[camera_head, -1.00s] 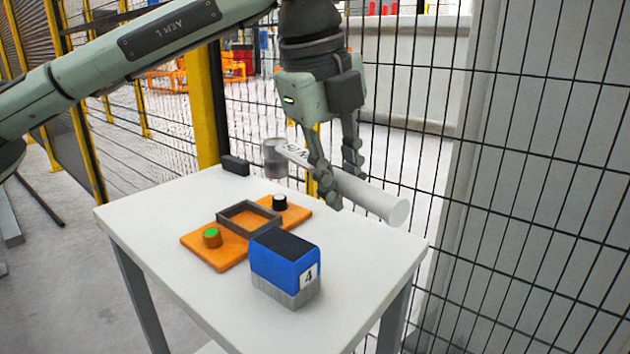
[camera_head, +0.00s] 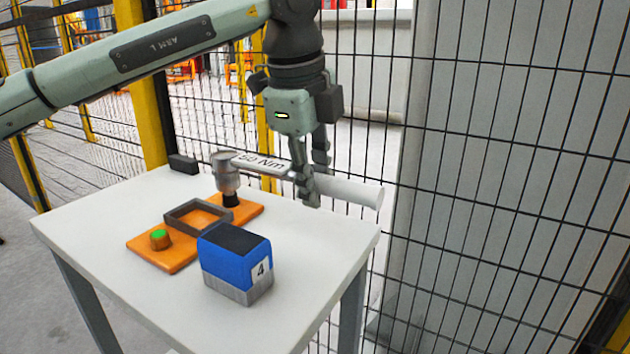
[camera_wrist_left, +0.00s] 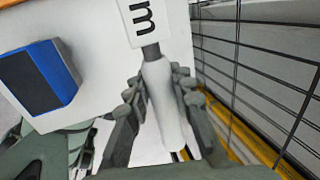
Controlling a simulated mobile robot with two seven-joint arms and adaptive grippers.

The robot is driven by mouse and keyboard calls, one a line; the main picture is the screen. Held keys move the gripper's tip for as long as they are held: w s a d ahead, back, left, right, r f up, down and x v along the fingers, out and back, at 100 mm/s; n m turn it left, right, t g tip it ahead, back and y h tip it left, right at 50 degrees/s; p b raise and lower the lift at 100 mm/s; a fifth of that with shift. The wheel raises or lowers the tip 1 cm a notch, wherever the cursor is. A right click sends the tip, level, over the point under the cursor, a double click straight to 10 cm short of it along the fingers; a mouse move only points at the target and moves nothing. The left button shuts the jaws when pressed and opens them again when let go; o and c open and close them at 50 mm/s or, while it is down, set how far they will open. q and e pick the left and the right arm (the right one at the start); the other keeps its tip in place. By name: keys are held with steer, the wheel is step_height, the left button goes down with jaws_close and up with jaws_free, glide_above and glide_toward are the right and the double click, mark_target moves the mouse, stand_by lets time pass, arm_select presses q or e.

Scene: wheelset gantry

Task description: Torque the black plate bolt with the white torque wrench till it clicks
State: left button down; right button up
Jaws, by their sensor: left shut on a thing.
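My left gripper (camera_head: 312,180) is shut on the grip of the white torque wrench (camera_head: 345,190), which is marked 50 Nm. The left wrist view shows the fingers on both sides of the white grip (camera_wrist_left: 165,105). The wrench lies roughly level, its grey head (camera_head: 226,170) over the far right end of the orange plate (camera_head: 172,255). The black bolt (camera_head: 230,199) shows just under the head; its top is hidden, and I cannot tell how fully the socket sits on it. A green-topped bolt (camera_head: 159,239) stands at the plate's near left end. My right gripper is not in view.
A blue box marked 4 (camera_head: 235,262) stands in front of the plate on the white table (camera_head: 110,225). A dark frame (camera_head: 198,217) sits mid-plate. A small black block (camera_head: 183,164) lies at the back edge. Mesh fencing (camera_head: 480,150) stands close behind and right.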

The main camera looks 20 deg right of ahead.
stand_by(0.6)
arm_select(q)
steer(key=shift+b, duration=0.35)
stand_by(0.6)
steer(key=shift+f+b, duration=0.25)
steer(key=shift+b, duration=0.25)
steer(key=shift+f+b, duration=0.95)
steer(key=shift+f, duration=0.1)
